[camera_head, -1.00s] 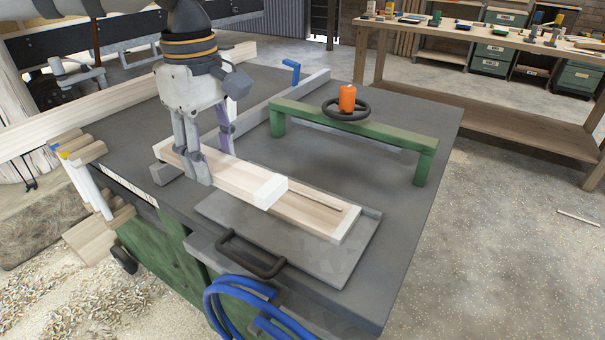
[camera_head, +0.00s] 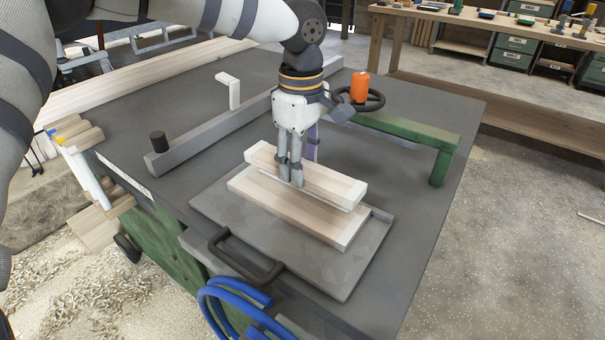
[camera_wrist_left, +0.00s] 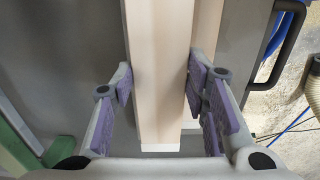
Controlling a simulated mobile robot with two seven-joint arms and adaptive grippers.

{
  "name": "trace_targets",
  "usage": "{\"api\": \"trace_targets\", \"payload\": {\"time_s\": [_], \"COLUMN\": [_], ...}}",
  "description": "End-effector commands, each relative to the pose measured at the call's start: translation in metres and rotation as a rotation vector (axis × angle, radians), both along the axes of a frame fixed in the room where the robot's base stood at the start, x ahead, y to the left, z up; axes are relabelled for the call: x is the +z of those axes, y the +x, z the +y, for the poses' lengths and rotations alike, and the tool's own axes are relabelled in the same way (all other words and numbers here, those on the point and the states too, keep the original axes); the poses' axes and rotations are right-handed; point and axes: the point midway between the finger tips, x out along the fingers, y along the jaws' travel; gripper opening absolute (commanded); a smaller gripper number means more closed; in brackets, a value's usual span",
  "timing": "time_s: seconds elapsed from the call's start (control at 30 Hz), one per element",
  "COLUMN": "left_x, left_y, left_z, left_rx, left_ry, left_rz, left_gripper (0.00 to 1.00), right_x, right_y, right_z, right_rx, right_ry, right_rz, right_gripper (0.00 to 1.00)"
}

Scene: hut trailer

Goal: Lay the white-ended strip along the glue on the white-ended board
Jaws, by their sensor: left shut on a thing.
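My left gripper (camera_head: 298,178) is shut on the white-ended strip (camera_head: 325,181), a pale wooden bar with white ends. The strip runs nearly parallel to the white-ended board (camera_head: 285,210), above it and towards its far long side. The board lies on the grey plate (camera_head: 345,276) on the bench. In the left wrist view the strip (camera_wrist_left: 160,60) passes between the purple finger pads, with the board (camera_wrist_left: 207,28) showing along its right side. My right gripper is not in view.
A grey fence bar (camera_head: 200,142) lies behind the plate, with a white lever (camera_head: 228,92) on the bench beyond. A green frame (camera_head: 425,141), a dark handwheel (camera_head: 372,101) and an orange bottle (camera_head: 359,87) stand behind right. A black handle (camera_head: 245,262) is at the plate's front.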

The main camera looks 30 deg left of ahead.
Motion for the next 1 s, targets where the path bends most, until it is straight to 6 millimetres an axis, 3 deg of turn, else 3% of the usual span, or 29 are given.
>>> {"api": "trace_targets", "payload": {"time_s": [0.13, 0.47, 0.5, 0.57, 0.87, 1.0], "left_x": [-0.029, -0.032, -0.033, -0.032, -0.032, -0.014], "left_y": [-0.001, -0.001, -0.001, -0.001, -0.001, -0.001], "left_z": [0.001, 0.001, 0.001, 0.001, 0.001, 0.001], "left_rx": [0.001, 0.001, 0.0, 0.001, 0.001, 0.003], "left_ry": [0.001, 0.001, 0.001, 0.001, 0.001, 0.0], "left_rz": [0.004, 0.002, 0.002, 0.002, 0.002, -0.001], "left_gripper": [0.11, 0.11, 0.46, 0.59, 0.61, 0.61], "right_x": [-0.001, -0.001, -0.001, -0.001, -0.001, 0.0], "right_y": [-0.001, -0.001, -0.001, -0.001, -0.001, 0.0], "right_z": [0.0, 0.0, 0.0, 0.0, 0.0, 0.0], "right_rx": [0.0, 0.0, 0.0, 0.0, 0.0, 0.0], "right_ry": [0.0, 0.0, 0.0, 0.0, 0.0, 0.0], "right_rz": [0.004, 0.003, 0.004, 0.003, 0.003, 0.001], "right_gripper": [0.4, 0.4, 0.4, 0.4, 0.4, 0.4]}}
